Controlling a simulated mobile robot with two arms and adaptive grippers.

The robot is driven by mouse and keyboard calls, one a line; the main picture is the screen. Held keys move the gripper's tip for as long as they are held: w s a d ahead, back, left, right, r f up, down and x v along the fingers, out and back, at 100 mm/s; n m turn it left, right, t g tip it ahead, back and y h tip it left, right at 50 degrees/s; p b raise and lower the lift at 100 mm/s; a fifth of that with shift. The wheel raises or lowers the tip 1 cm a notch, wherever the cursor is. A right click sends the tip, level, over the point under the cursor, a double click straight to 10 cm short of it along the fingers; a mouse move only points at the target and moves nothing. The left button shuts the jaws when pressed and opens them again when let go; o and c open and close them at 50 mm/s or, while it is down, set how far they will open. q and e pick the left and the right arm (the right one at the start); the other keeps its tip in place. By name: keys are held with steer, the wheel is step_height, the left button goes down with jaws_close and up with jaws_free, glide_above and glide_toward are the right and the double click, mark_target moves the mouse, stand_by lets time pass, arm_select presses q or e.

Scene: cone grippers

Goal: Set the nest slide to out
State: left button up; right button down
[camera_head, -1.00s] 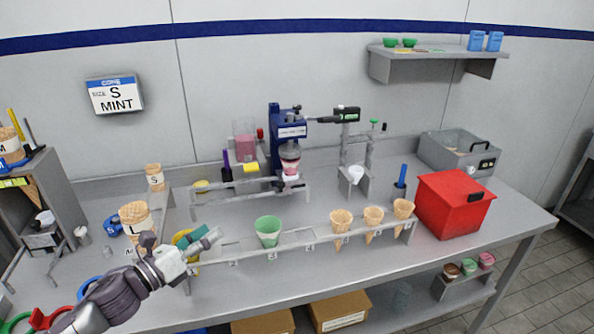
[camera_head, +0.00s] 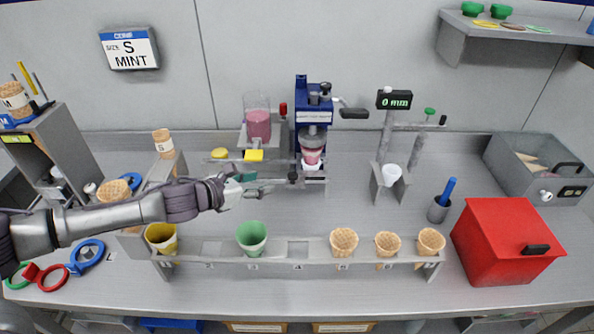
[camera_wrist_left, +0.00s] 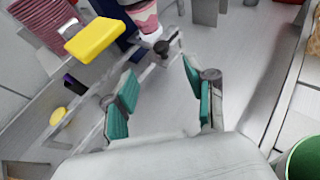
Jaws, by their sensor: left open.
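The blue press (camera_head: 314,125) stands at the back middle. Beneath its head is a small white nest (camera_head: 312,167) with a pink-filled cup above it; the nest sits at the rear end of a grey rail. A dark round knob (camera_head: 293,177) is at the front left of the nest. My left gripper (camera_head: 262,184) is open and empty, just left of the knob. In the left wrist view, my teal-padded fingers (camera_wrist_left: 160,72) are spread apart, and the knob (camera_wrist_left: 162,47) lies beyond and between their tips, apparently not touched. My right gripper is not in view.
A cone rack (camera_head: 295,265) with a green cone, a yellow cone and wafer cones runs along the front. A yellow block (camera_head: 254,155) is left of the press. A readout stand (camera_head: 388,140) and red box (camera_head: 505,240) are to the right.

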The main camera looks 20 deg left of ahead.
mark_target(291, 175)
arm_select(q)
steer(key=p+x, duration=0.1)
steer(key=x, duration=0.9)
steer(key=shift+w+d, duration=0.2)
steer(key=shift+w, duration=0.05)
steer(key=shift+w+d+f, duration=0.2)
steer(key=shift+w+f, duration=0.05)
steer(key=shift+w, duration=0.1)
steer(key=shift+w+f, duration=0.1)
steer(key=shift+w, duration=0.05)
steer(key=shift+c, duration=0.5)
jaws_close()
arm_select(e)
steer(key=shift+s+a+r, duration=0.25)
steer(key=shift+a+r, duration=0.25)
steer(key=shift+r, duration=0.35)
